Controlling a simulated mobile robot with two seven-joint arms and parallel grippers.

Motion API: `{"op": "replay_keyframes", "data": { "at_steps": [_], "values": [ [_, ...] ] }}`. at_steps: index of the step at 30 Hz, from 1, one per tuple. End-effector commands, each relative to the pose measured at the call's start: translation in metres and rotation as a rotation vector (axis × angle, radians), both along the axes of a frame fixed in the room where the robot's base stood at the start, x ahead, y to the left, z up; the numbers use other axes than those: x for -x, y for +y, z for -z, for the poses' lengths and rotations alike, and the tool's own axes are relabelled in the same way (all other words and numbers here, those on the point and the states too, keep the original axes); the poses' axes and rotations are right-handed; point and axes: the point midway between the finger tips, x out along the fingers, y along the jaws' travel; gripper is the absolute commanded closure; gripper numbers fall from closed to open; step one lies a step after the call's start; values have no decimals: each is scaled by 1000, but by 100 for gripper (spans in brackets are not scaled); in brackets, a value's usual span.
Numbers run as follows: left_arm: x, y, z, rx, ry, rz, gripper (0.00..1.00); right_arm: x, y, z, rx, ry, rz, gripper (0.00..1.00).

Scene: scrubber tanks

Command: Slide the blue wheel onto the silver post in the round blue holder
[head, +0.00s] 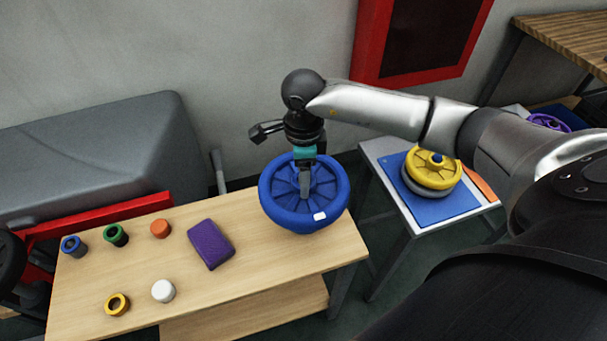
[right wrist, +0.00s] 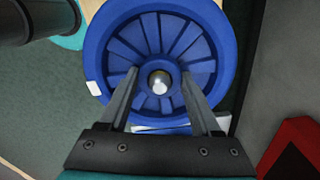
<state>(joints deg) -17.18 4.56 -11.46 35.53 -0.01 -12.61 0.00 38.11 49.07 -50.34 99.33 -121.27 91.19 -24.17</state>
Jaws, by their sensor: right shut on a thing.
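The blue wheel (head: 278,207) has a spoked face and a small white patch on its rim, and is at the right end of the wooden table. It also shows in the right wrist view (right wrist: 98,45). My right gripper (head: 305,196) comes down from above at its middle; in the right wrist view its fingers (right wrist: 160,88) stand either side of the hub, shut on the wheel. The silver post (right wrist: 160,82) shows its shiny round tip in the hub opening. The round blue holder is hidden or cannot be told apart below the wheel. My left gripper is not in view.
The wooden table (head: 265,275) also holds a purple block (head: 210,244) and several small coloured rings and caps left of the wheel. A side table (head: 385,160) at right carries a yellow wheel (head: 433,166) on a blue mat (head: 425,208). A grey tank (head: 100,150) stands behind.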

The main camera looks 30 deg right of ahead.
Motion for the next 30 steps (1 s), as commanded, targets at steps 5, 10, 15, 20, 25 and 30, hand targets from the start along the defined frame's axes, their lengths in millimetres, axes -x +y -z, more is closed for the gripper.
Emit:
{"op": "replay_keyframes", "data": {
  "at_steps": [5, 10, 15, 20, 25, 30],
  "values": [
    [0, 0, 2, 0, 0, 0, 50, -1, 0, 0, -1, -5, 0, 100],
    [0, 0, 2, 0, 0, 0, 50, -1, 0, 0, -1, -4, 0, 100],
    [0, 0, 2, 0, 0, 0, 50, -1, 0, 0, -1, -5, 0, 100],
    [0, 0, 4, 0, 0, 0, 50, -1, 0, 1, -1, -4, 0, 100],
    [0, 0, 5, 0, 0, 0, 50, -1, 0, 3, -1, -4, 0, 100],
    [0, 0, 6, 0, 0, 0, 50, -1, 0, 3, -1, -4, 0, 100]
  ]
}}
